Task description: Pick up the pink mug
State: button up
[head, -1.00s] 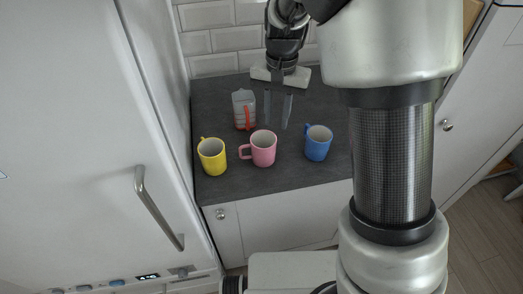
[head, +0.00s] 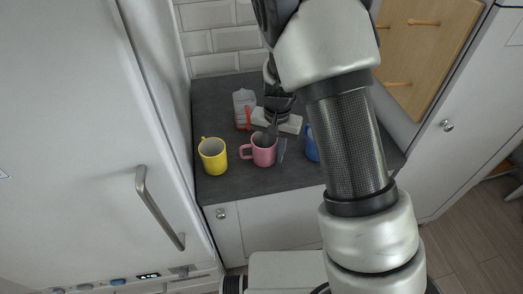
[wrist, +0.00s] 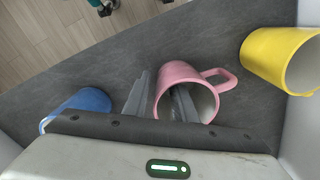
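The pink mug (head: 262,156) stands upright on the worktop between the yellow and blue mugs, its handle pointing left in the head view. In the wrist view the pink mug (wrist: 177,72) is at the centre, handle toward the upper right. My gripper (head: 275,148) is down at the mug, pointing downward. One finger reaches into the mug's opening and the other is outside, on the side away from the handle. In the wrist view my gripper (wrist: 160,95) has its fingers apart, the mug's wall between them, with a gap at the outer finger. The inner fingertip is partly hidden.
A yellow mug (head: 213,160) stands to the left and a blue mug (head: 312,147) to the right, partly hidden by my arm. The slate worktop (head: 250,188) is bare in front, by a fridge at left.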

grip_shut()
jog(key=shift+r, duration=0.1)
